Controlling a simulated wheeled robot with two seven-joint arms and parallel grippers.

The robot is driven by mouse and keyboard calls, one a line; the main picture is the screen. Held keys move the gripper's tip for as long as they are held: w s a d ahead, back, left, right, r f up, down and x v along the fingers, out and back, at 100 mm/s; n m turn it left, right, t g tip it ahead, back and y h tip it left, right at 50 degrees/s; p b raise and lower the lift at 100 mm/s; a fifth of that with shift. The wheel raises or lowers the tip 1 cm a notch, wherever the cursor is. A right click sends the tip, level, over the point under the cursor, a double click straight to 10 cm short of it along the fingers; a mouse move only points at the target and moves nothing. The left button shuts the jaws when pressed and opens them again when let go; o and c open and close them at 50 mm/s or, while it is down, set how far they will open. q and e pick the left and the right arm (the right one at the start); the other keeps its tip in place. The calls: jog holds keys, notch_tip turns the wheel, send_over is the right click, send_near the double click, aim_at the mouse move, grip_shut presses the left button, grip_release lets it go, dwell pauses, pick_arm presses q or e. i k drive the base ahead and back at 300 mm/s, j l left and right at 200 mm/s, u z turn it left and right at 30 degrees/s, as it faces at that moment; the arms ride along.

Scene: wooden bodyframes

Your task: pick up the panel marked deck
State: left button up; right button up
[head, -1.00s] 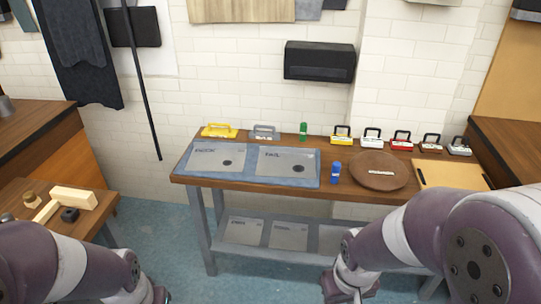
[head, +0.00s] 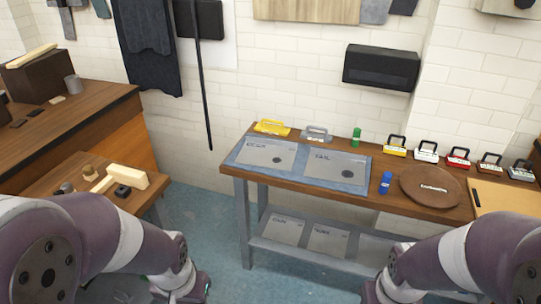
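Two flat grey panels lie side by side on a blue-grey mat (head: 236,160) on the long wooden table. The right panel (head: 335,168) seems to read "tail". More grey panels, including a left one (head: 282,231) and a middle one (head: 327,240), lie on the lower shelf; their lettering is too small to read. My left gripper (head: 192,289) and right gripper (head: 372,294) are low at the bottom edge, away from the panels. Their fingers are mostly hidden or cut off.
A round brown board (head: 430,188) is at right. A side table (head: 130,205) holds a wooden mallet (head: 126,180). Floor between tables is clear.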

aim_at(255, 151)
jog(key=i+j+z, duration=0.15)
jog(key=i+z, duration=0.2)
jog(key=i, duration=0.35)
jog(key=i+j+z, duration=0.4)
jog(key=i, duration=0.25)
jog(key=i+j+z, duration=0.35)
jog(key=i+j, duration=0.2)
jog(key=i, duration=0.05)
